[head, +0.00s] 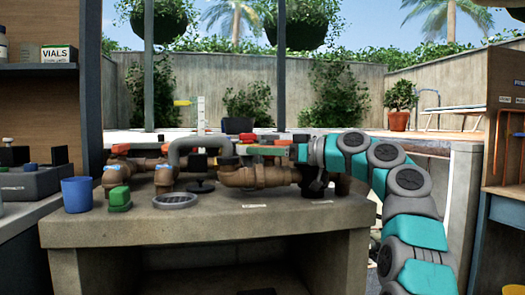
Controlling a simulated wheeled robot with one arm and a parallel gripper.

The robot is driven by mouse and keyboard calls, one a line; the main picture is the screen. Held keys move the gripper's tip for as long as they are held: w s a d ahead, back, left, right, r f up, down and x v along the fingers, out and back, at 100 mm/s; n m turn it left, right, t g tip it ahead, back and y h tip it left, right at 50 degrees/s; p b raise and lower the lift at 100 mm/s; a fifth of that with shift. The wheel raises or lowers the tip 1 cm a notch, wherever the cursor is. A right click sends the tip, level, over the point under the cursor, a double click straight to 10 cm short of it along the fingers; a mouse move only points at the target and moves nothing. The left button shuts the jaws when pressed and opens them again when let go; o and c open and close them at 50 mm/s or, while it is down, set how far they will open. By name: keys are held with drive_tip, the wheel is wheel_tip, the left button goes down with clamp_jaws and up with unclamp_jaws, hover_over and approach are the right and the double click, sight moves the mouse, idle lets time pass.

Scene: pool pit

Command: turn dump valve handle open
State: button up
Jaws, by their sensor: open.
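Brown and grey pipework with valves (255,176) stands on the concrete counter. Several small coloured handles show on it: a red one (120,149) at the left, an orange one (166,149) beside it and small red ones (250,138) at the back. A flat grey-green bar (262,150) lies across the top of the right-hand pipes. I cannot tell which is the dump valve handle. My gripper (303,153) is at the right end of the pipework, close to that bar. It is open; its fingers are small and partly hidden, and contact is unclear.
The counter's front right (320,217) is mostly clear. Shelving (507,150) stands at the far right; a low wall lies behind.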

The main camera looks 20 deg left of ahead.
drive_tip(key=d+b, duration=0.1)
drive_tip(key=d, duration=0.6)
drive_tip(key=shift+s+d, duration=0.2)
drive_tip(key=shift+d, duration=0.2)
drive_tip(key=shift+w+a+r+p, duration=0.1)
drive_tip(key=shift+a+p, duration=0.1)
drive_tip(key=shift+a, duration=0.95)
drive_tip(key=shift+a+r+p, duration=0.1)
drive_tip(key=shift+a+p, duration=0.05)
drive_tip(key=shift+a, duration=1)
drive_tip(key=shift+c, duration=0.2)
